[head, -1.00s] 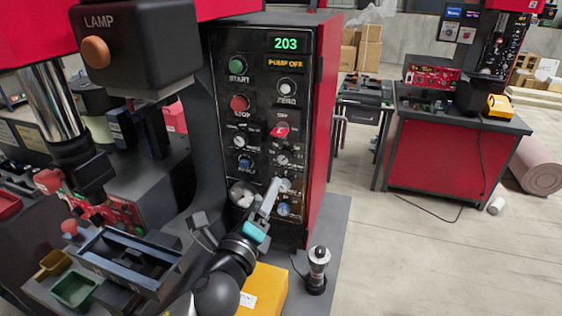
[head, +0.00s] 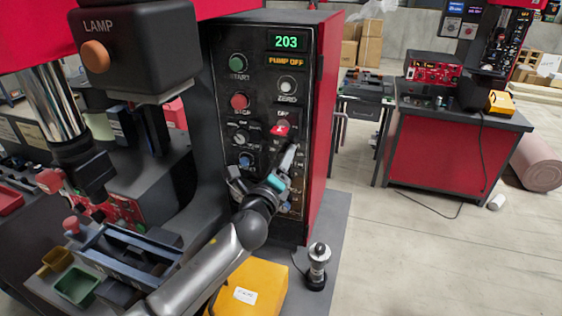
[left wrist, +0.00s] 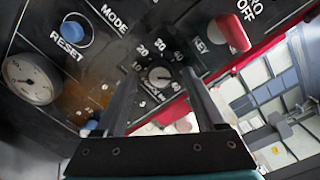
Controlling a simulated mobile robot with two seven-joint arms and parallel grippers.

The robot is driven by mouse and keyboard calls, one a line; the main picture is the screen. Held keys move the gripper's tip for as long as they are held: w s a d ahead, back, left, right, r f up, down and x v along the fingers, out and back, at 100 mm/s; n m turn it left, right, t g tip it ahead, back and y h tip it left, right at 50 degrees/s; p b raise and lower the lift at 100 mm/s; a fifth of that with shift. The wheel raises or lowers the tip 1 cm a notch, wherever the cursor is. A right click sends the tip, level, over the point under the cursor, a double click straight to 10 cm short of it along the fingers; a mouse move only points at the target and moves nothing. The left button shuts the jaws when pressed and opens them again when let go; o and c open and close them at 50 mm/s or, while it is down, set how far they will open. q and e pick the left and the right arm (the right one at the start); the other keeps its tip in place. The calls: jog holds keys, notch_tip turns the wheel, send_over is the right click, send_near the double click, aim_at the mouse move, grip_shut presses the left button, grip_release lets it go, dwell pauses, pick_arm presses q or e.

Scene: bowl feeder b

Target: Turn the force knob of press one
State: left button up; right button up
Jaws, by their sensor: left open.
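Press one's black control panel (head: 262,110) stands in the middle of the head view. In the left wrist view a small round knob (left wrist: 160,76) with a white pointer sits on a number scale. It appears to be the force knob; its label is hard to read. My left gripper (head: 291,152) is in front of the panel's lower right part and hides this knob in the head view. In the left wrist view the open fingers (left wrist: 160,84) frame the knob, one on each side. I cannot tell whether they touch it. My right gripper is not in view.
Near the knob are a red key switch (left wrist: 233,33), a blue reset button (left wrist: 74,31) and a round gauge (left wrist: 28,78). The display (head: 289,41) reads 203. A yellow box (head: 252,288) and a metal cylinder (head: 317,266) stand below the panel.

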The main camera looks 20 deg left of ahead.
pick_arm(q)
jog(key=shift+c, duration=0.3)
grip_shut()
dwell(0.3)
